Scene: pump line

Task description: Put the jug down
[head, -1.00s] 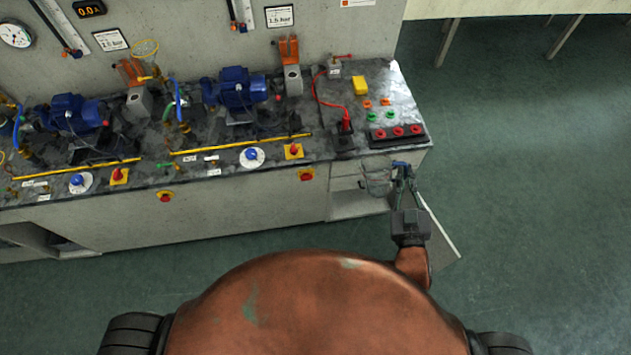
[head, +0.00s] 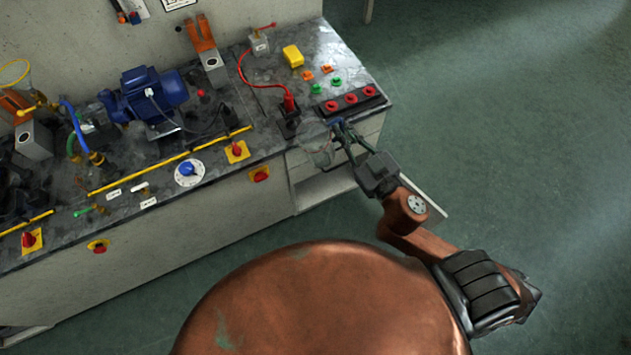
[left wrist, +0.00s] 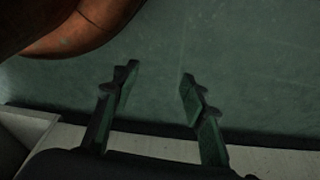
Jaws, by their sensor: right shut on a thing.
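My right gripper (head: 343,133) is shut on the jug (head: 320,152), at its blue handle. The jug is clear and small in the head view, so its contents cannot be made out. It hangs in front of the drawer front at the bench's right end, around the height of the bench edge. I cannot tell how far it is from the bench. My left gripper (left wrist: 160,86) shows only in the left wrist view, open and empty, with floor beyond its fingers.
The bench top (head: 255,115) carries a blue pump (head: 150,95), a red plug with cable (head: 289,103), a yellow block (head: 293,56) and a red button strip (head: 350,101). Floor is clear to the right.

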